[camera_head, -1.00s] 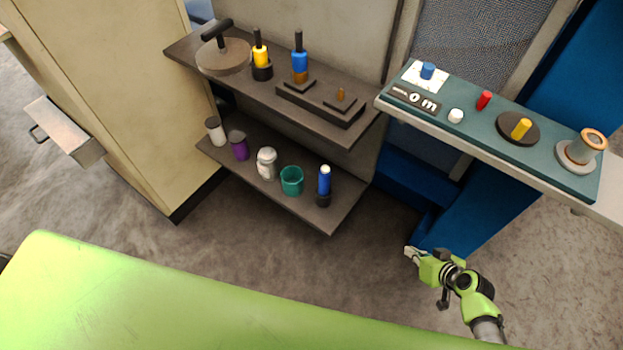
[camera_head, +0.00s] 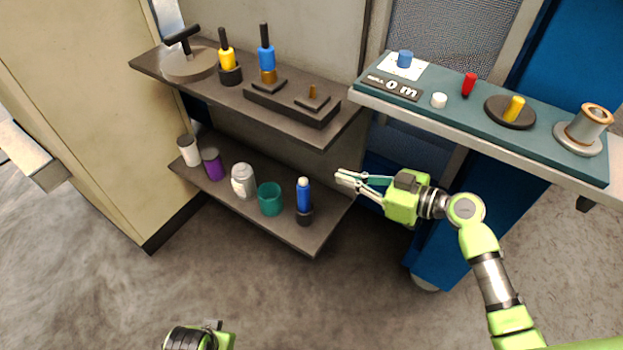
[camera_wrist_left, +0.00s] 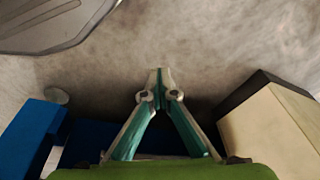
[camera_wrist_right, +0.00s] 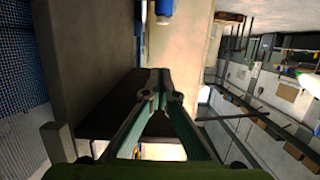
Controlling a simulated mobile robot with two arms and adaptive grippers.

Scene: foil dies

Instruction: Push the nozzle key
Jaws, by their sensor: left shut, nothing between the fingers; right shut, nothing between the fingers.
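I cannot tell for sure which part is the nozzle key. A teal panel (camera_head: 460,112) at the upper right carries a blue knob (camera_head: 405,59), a white button (camera_head: 439,100), a red peg (camera_head: 469,84), a yellow knob (camera_head: 515,107) on a dark disc, and a grey and copper spool-like part (camera_head: 584,130). My right gripper (camera_head: 340,177) is shut and empty, in front of and below the panel's left end, pointing left. Its shut fingers show in the right wrist view (camera_wrist_right: 160,78). My left gripper is shut and empty in the left wrist view (camera_wrist_left: 159,75), over the floor.
A dark upper shelf (camera_head: 150,64) holds a round press, yellow and blue handled tools and a stepped block. The lower shelf (camera_head: 325,225) holds several jars, a teal cup (camera_head: 270,198) and a blue bottle (camera_head: 303,195). The floor in front is clear.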

